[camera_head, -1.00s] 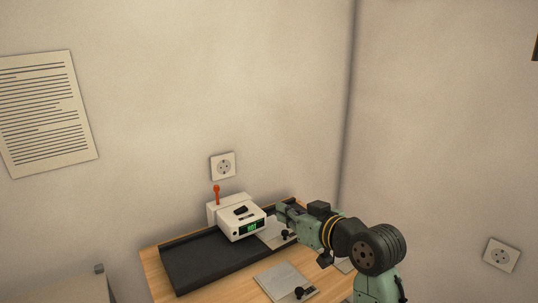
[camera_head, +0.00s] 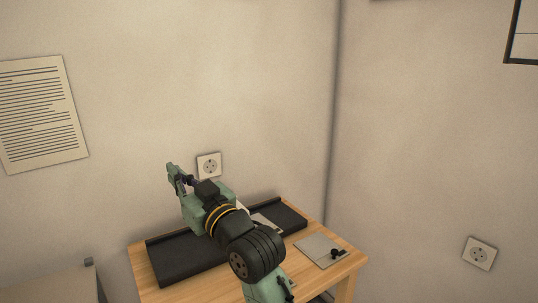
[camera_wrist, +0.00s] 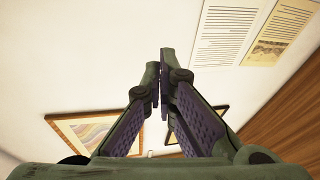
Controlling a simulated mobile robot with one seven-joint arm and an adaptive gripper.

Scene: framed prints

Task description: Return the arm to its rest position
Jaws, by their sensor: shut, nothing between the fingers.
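My gripper (camera_head: 175,172) is raised at the left of my arm in the head view, above the back of the wooden table and in front of the wall. In the wrist view my gripper (camera_wrist: 160,78) has its two purple-padded fingers drawn together at the tips, with nothing between them. My green and black arm reaches up from the bottom of the head view. It hides most of the white device on the table; only a small pale edge shows beside the arm.
A black tray (camera_head: 180,268) lies on the wooden table (camera_head: 146,287). A grey plate with a black knob (camera_head: 318,248) lies at the right. A wall socket (camera_head: 209,165) is behind. The wrist view shows a framed print (camera_wrist: 75,122) and paper sheets (camera_wrist: 225,35).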

